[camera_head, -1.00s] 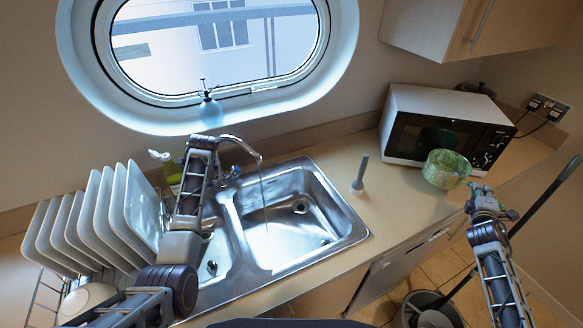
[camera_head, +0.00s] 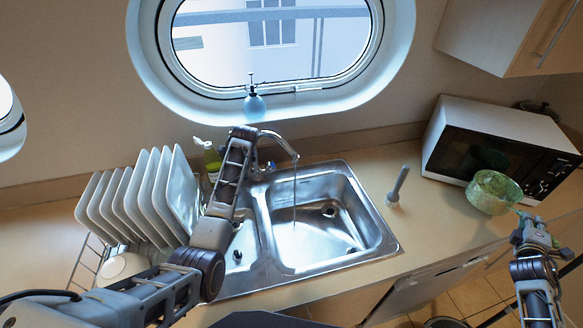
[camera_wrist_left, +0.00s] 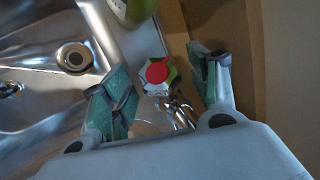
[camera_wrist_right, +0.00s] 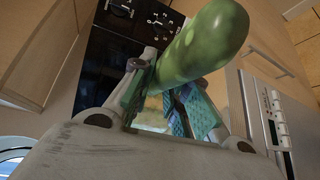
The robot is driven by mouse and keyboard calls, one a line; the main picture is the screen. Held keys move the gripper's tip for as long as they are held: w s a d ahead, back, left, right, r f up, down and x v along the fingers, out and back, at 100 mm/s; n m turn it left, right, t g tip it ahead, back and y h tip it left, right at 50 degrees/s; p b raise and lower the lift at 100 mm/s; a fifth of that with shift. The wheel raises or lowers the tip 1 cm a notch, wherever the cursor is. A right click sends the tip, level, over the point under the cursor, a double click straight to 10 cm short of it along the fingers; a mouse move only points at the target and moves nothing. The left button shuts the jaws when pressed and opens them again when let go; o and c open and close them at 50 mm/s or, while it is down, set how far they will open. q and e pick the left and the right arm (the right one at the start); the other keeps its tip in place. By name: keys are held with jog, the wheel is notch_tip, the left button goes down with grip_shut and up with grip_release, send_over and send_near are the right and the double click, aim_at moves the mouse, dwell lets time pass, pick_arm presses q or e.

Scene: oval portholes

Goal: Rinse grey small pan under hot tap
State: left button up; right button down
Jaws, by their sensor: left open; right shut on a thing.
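A small round green marbled pan (camera_head: 495,192) is held in the air in front of the microwave, right of the sink. It looks green, not grey. My right gripper (camera_head: 530,222) is shut on its handle; the right wrist view shows the pan's rounded green side (camera_wrist_right: 205,42) close up. The tap (camera_head: 283,141) runs a thin stream of water into the right basin (camera_head: 330,225). In the left wrist view my left gripper (camera_wrist_left: 160,82) is open, with the tap's red-capped knob (camera_wrist_left: 157,73) between its fingers; contact is not clear.
A dish rack (camera_head: 88,262) with several white plates stands left of the sink. A grey upright brush-like thing (camera_head: 397,186) stands between sink and pan. The microwave (camera_head: 500,140) is at the right, a green bottle (camera_head: 210,158) behind the sink.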

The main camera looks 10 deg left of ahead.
pick_arm(q)
jog(key=v, duration=1)
jog(key=shift+d+r, duration=0.15)
jog(key=shift+r, duration=0.15)
